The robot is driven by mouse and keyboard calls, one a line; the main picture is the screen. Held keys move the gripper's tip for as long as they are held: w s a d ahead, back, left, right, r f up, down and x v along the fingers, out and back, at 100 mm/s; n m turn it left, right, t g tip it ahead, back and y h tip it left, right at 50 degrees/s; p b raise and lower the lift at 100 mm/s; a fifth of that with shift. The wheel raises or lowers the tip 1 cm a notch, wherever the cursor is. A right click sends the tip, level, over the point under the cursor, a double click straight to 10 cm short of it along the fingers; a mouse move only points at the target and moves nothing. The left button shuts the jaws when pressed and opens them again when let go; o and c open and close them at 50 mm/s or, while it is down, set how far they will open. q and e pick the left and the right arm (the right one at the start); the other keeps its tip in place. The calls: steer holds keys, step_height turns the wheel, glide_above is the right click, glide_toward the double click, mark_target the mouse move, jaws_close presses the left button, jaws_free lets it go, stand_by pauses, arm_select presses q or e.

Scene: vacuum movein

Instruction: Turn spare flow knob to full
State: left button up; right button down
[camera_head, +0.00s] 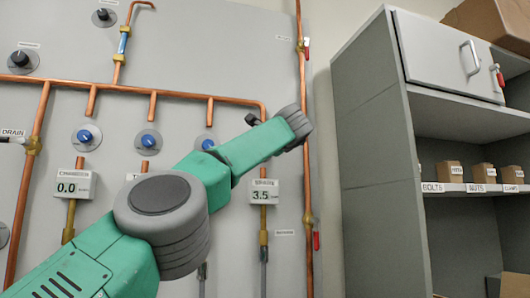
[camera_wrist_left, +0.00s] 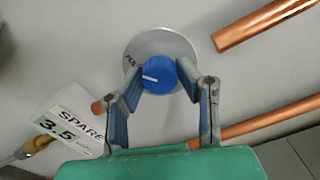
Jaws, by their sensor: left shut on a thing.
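The spare flow knob (camera_wrist_left: 158,75) is blue with a white pointer line, on a round grey plate (camera_wrist_left: 172,44). In the head view my green left arm hides the spare knob and the gripper's fingers. The spare display (camera_head: 263,192) reads 3.5; it also shows tilted in the left wrist view (camera_wrist_left: 68,125). My right gripper is not in view.
Other blue knobs (camera_head: 87,137) line the grey panel to the left, above a display (camera_head: 75,185) reading 0.0. Copper pipes (camera_head: 303,100) run across the panel, with red-handled valves (camera_head: 316,240) at right. A grey shelf unit (camera_head: 372,130) with small boxes stands further right.

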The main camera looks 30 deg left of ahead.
arm_select(q)
steer(key=shift+f+n, duration=0.1)
steer(key=shift+n, duration=0.7)
steer(key=o, duration=1.1)
steer(key=shift+w, duration=0.25)
steer(key=v, duration=1.2)
